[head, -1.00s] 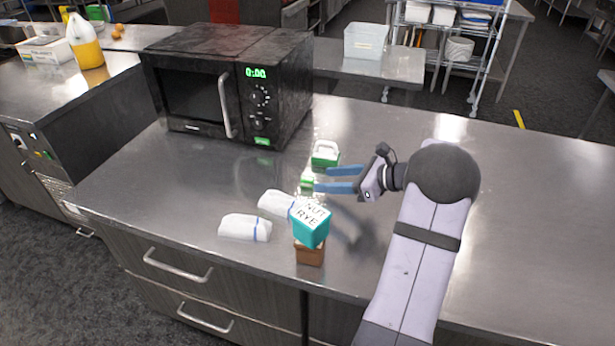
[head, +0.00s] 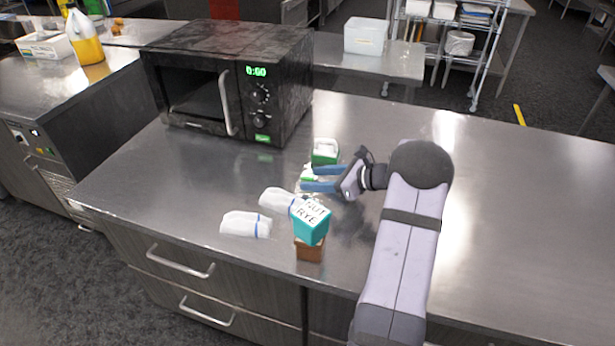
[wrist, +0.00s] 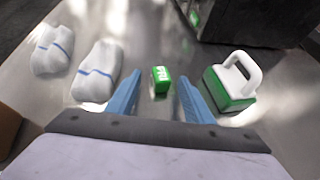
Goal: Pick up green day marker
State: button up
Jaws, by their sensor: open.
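A small green block with white lettering (wrist: 162,76), which looks like the green day marker, sits on the steel counter. In the wrist view it shows in the gap between my two blue fingers, near their tips, with space on both sides. In the head view my gripper (head: 303,179) is low over the counter, pointing left, with its fingers apart and nothing held. There the marker (head: 308,176) is small and partly hidden by the fingers. I cannot tell how deep it lies between them.
A green and white block with a handle (head: 325,151) stands close behind my fingers. Two white bundles with blue stripes (head: 246,225) and a teal "NUT RYE" block (head: 310,224) above a brown block (head: 309,251) stand in front. A black microwave (head: 230,80) is behind. The right counter is clear.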

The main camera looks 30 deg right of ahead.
jog(key=shift+w+a+f, duration=0.35)
jog(key=shift+w, duration=0.15)
grip_shut()
